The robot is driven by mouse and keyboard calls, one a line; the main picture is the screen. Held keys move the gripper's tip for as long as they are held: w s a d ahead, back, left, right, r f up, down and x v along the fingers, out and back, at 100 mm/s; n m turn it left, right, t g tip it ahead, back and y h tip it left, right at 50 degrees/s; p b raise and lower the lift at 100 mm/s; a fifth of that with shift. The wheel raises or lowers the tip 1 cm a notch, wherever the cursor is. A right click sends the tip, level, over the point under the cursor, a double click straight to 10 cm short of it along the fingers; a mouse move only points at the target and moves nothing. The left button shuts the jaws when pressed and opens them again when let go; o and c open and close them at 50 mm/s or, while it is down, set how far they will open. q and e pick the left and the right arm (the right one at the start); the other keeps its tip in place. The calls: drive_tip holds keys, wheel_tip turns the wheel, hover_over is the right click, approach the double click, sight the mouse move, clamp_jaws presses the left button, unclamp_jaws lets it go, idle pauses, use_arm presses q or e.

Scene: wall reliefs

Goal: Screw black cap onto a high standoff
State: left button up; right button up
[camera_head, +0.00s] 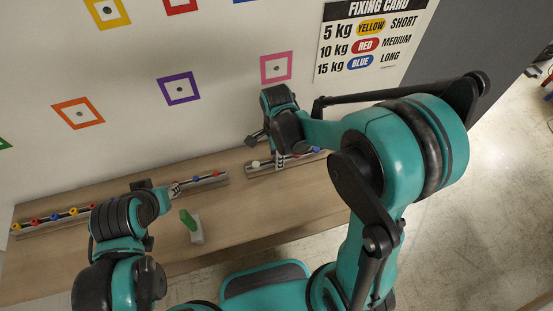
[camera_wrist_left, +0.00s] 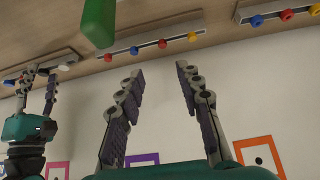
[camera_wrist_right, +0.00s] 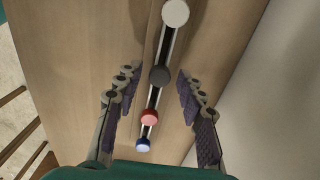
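A black cap (camera_wrist_right: 159,76) sits on a rail between a white cap (camera_wrist_right: 175,12) and a red cap (camera_wrist_right: 149,117) in the right wrist view. My right gripper (camera_wrist_right: 156,75) is open, its fingertips on either side of the black cap with gaps visible. In the head view the right gripper (camera_head: 278,156) hides the black cap. Standoffs show as dark dots inside coloured wall squares, such as pink (camera_head: 276,67), purple (camera_head: 179,88) and orange (camera_head: 78,113); more squares are cut off at the top. My left gripper (camera_wrist_left: 158,75) is open and empty.
A blue cap (camera_wrist_right: 143,145) ends the right rail. The middle rail (camera_head: 218,180) and left rail (camera_head: 20,230) carry more caps on the wooden table (camera_head: 262,215). A green object (camera_head: 188,218) stands on a pale block near the left gripper. A fixing card (camera_head: 365,40) hangs on the wall.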

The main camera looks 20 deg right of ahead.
drive_tip(key=c, duration=0.5)
drive_tip(key=shift+r, duration=0.15)
